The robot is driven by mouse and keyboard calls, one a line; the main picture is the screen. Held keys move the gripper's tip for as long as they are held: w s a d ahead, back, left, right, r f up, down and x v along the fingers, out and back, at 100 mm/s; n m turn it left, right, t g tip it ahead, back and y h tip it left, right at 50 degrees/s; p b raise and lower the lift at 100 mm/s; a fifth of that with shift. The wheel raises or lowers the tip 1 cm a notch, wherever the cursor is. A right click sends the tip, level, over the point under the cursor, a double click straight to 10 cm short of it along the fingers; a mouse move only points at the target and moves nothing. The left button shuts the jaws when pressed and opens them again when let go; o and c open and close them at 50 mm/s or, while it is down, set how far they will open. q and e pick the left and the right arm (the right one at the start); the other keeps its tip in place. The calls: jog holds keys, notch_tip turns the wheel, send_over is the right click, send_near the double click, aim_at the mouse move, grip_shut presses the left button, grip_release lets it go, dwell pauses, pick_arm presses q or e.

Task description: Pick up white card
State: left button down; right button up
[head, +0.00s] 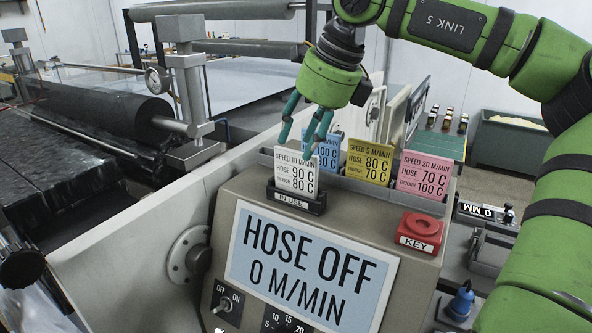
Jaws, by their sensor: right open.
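The white card (296,174), printed "SPEED 10 M/MIN", stands upright in a small black holder marked "IN USE" (294,202) on top of the control box. My right gripper (296,150) is green with teal fingers and reaches down from above. Its fingers are open, with the tips at the card's top edge. I cannot tell whether the card is between them or whether they touch it. A blue card (327,150) stands just behind, partly hidden by a finger and the white card. My left gripper is not in view.
A yellow card (369,162) and a pink card (423,176) stand in a grey rack to the right. A red key knob (420,231) sits on the box's right. The box's screen (308,268) reads "HOSE OFF 0 M/MIN". A black roller (105,108) is at left.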

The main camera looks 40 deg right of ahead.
aim_at(295, 152)
jog(key=x, duration=0.2)
jog(key=p+x, duration=0.1)
jog(key=x, duration=0.1)
jog(key=shift+w+d+f, duration=0.2)
jog(key=shift+w+f, duration=0.15)
jog(key=shift+f, duration=0.05)
jog(key=shift+c, duration=0.8)
jog(key=shift+s+a, duration=0.1)
jog(key=shift+s, duration=0.15)
jog(key=c, duration=0.7)
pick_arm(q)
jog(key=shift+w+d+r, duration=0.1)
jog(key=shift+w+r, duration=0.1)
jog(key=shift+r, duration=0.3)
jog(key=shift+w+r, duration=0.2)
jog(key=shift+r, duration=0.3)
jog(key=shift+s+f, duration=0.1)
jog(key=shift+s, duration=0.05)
pick_arm(e)
jog(key=shift+w+r, duration=0.1)
jog(key=shift+r, duration=0.15)
